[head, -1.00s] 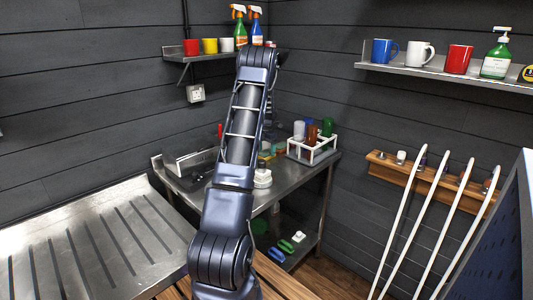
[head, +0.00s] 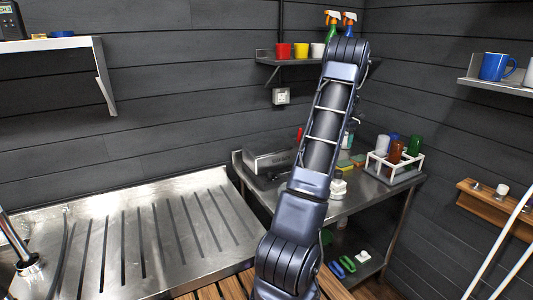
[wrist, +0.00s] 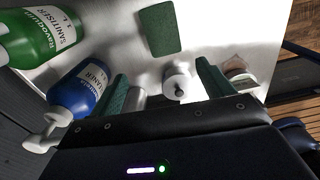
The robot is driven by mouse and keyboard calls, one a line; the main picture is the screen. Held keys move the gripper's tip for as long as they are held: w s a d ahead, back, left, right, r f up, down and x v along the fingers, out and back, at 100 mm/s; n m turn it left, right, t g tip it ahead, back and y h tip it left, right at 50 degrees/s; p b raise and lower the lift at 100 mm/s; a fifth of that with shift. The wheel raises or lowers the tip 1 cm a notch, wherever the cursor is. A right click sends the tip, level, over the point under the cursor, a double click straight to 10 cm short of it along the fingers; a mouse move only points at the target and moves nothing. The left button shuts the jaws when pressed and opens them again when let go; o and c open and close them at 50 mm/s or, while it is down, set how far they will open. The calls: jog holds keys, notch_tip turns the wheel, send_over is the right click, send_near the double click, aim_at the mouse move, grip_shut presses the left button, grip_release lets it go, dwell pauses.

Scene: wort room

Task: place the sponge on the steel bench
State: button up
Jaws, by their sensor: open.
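A flat green pad (wrist: 160,30), which looks like the sponge's scouring side, lies on a bright pale surface in the wrist view. In the head view, small yellow and green sponge-like blocks (head: 350,164) sit on the steel bench (head: 372,199), partly behind my arm. I cannot tell which of them the pad is. My gripper (wrist: 163,84) is open, its two green-faced fingers apart. A small white cylinder with a dark knob (wrist: 177,84) shows between the fingers, not gripped; the pad is ahead of them. My gripper is not visible in the head view.
In the wrist view, a green sanitiser bottle (wrist: 38,38) and a blue bottle (wrist: 80,88) stand close on the left. The grooved steel drainboard (head: 150,235) at left is clear.

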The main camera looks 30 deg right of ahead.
jog(key=a+r+m+t, duration=0.15)
jog(key=a+r, duration=0.45)
jog(key=a, duration=0.6)
jog(key=a+r+m+h, duration=0.1)
jog(key=a+r+m, duration=0.35)
jog(key=a, duration=0.75)
jog(key=a+r+m, duration=0.1)
jog(key=a+r, duration=0.6)
jog(key=a, duration=0.5)
jog(key=s+a+f+m+t, duration=0.1)
jog(key=s+a+m, duration=0.4)
jog(key=s+a, duration=0.6)
jog(key=s+a+f+m+t+y, duration=0.1)
jog(key=s+a+m, duration=0.4)
jog(key=s+a, duration=0.7)
jog(key=a+t, duration=0.1)
jog(key=a, duration=0.2)
jog(key=shift+f, duration=0.15)
jog(key=shift+s, duration=0.1)
